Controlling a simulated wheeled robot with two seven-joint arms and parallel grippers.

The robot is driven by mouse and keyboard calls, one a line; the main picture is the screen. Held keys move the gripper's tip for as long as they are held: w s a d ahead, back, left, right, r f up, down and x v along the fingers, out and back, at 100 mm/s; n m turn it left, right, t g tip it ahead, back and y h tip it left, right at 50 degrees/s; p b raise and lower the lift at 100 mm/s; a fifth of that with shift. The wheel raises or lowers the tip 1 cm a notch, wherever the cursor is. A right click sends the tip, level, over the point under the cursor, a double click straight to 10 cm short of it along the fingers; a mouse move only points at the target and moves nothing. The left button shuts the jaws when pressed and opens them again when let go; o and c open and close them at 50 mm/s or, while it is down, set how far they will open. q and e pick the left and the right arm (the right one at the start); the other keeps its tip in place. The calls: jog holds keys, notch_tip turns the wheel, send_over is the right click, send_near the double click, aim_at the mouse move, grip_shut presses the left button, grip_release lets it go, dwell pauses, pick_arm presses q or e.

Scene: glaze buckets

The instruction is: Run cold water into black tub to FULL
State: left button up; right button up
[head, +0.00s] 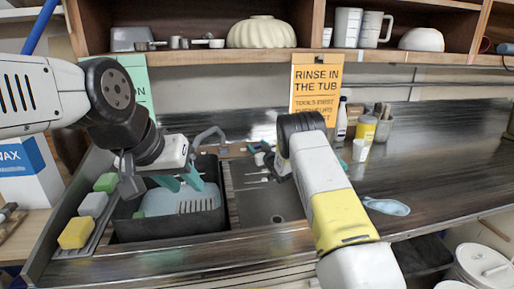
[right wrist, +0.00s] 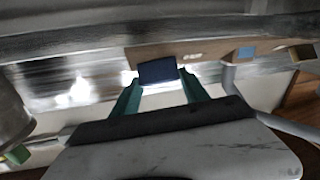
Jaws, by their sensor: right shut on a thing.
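The black tub (head: 165,226) stands in the left part of the counter. A pale blue area with a slotted pattern shows inside it; I cannot tell the water level. The grey faucet (head: 208,136) curves over the tub's back right side. My left gripper (head: 180,181) is over the tub, its teal fingers apart with nothing between them. My right gripper (head: 258,152) is at the back of the sink, mostly hidden by my own arm. In the right wrist view its teal fingers are shut on a dark blue block (right wrist: 157,72), perhaps a tap handle.
The grey sink basin (head: 258,203) lies right of the tub. Green, white and yellow sponges (head: 75,233) sit on a strip to its left.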

jog(key=n+g+y, duration=0.2)
jog(key=n, duration=0.1)
jog(key=n+g+y, duration=0.2)
jog(key=n, duration=0.2)
jog(key=shift+w+d+y, duration=0.1)
jog(key=shift+d+y, duration=0.1)
jog(key=shift+y, duration=0.1)
jog(key=shift+g, duration=0.4)
jog(key=o, duration=1.4)
jog(key=v, duration=0.7)
jog(key=shift+s+d, duration=0.25)
jog(key=shift+s, duration=0.05)
